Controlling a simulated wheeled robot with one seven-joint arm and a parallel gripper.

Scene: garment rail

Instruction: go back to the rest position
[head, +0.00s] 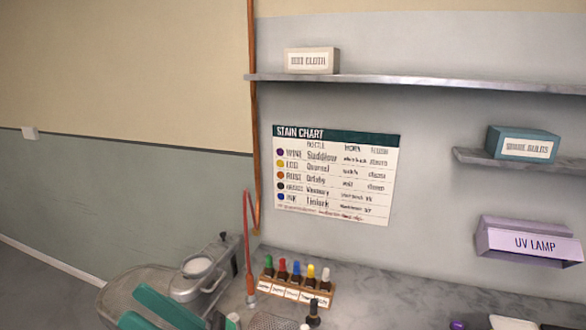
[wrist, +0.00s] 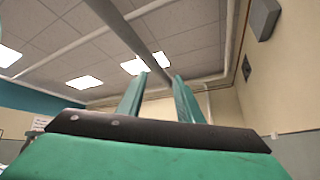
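My gripper (wrist: 157,88) shows in the wrist view as two teal fingers standing apart, with nothing between them. It points up toward the ceiling and a grey rail (wrist: 130,35). In the head view, teal parts of my arm show at the bottom left, in front of a metal machine with a round pan.
A marble counter (head: 400,285) holds a rack of coloured bottles (head: 297,288) and a dark bottle (head: 314,312). Above are a stain chart (head: 335,178), two shelves with boxes, and a purple UV lamp box (head: 528,242). A copper pipe (head: 254,120) runs down the wall.

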